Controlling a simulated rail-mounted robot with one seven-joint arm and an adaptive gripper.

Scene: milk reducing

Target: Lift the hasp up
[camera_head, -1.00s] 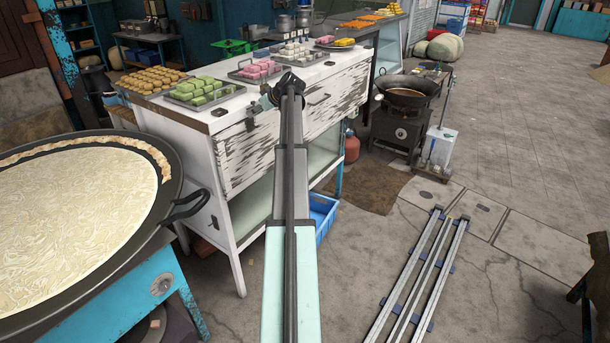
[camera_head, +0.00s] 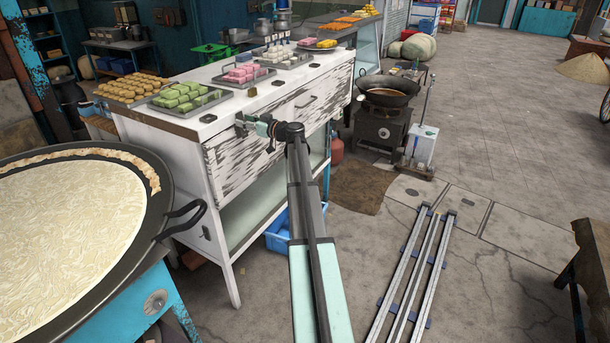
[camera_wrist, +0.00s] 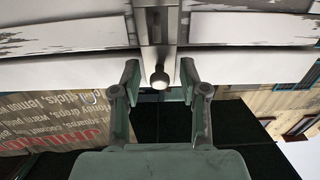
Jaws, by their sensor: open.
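The hasp (camera_wrist: 158,30) is a grey metal strip with a round knob (camera_wrist: 160,77) at its end, fixed on the front of a worn white cabinet (camera_head: 222,162). In the wrist view the knob lies between the two fingers of my gripper (camera_wrist: 160,84), with a gap on each side. My gripper is open and also shows in the head view (camera_head: 250,122), close against the cabinet's front near its top left corner. In the head view my gripper and arm partly cover the hasp, so its exact position is hard to tell there.
Trays of green sweets (camera_head: 184,97) and pink sweets (camera_head: 245,74) stand on the cabinet top near its front edge. A large round pan (camera_head: 186,222) is at the left. A blue crate (camera_head: 278,240) sits below my arm. The floor at right is mostly clear.

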